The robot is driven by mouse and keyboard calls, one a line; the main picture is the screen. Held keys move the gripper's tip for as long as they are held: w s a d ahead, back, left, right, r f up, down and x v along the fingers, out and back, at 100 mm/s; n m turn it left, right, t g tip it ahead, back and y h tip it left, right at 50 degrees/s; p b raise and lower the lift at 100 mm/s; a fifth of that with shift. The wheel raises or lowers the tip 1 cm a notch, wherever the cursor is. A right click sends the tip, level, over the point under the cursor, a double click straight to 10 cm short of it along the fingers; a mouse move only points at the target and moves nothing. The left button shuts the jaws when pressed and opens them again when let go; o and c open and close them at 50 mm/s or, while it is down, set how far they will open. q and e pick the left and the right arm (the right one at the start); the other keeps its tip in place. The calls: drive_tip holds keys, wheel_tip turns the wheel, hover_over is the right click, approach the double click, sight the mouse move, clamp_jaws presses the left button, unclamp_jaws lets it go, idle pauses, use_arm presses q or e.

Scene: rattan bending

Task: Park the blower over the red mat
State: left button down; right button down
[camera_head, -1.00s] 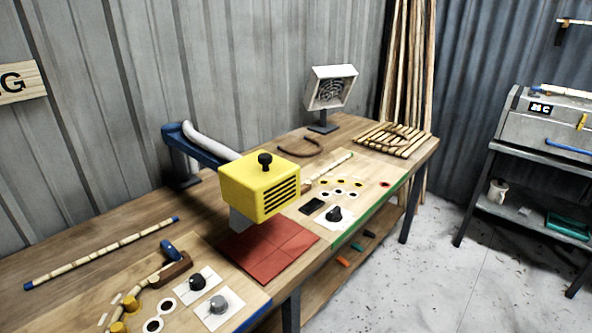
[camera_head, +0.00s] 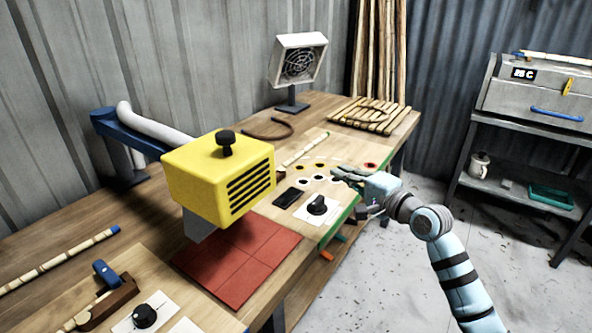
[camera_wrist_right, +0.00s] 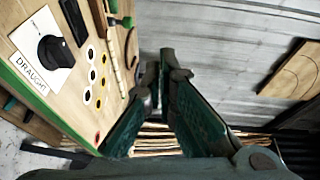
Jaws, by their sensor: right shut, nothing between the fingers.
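The blower (camera_head: 205,180) is a yellow box with black slots and a black knob (camera_head: 227,143) on top. It hangs from a blue swing arm (camera_head: 125,130) with a pale hose. Its grey nozzle (camera_head: 197,228) points down near the back left part of the red mat (camera_head: 245,270); the box hides part of that side. My right gripper (camera_head: 338,174) is shut and empty, right of the blower, above the right panel near its coloured holes. Its fingers also show in the right wrist view (camera_wrist_right: 162,70). My left gripper is out of view.
A black dial (camera_head: 317,205) on a white plate and a dark block (camera_head: 289,197) lie between blower and gripper. A grey fan (camera_head: 300,62) and a slatted rattan piece (camera_head: 368,115) stand farther back. A cane (camera_head: 60,262) lies front left. Floor is clear at right.

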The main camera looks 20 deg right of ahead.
drive_tip(key=w+a+r+y+b, duration=0.15)
drive_tip(key=w+a+r, duration=0.25)
drive_tip(key=w+a, duration=0.45)
use_arm(q)
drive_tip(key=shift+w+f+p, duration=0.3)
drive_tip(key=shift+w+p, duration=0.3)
drive_tip(key=shift+p, duration=0.15)
use_arm(e)
drive_tip(key=shift+s+a, duration=0.45)
drive_tip(key=shift+s, duration=0.25)
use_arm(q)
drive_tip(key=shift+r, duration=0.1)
use_arm(e)
drive_tip(key=shift+a, duration=0.1)
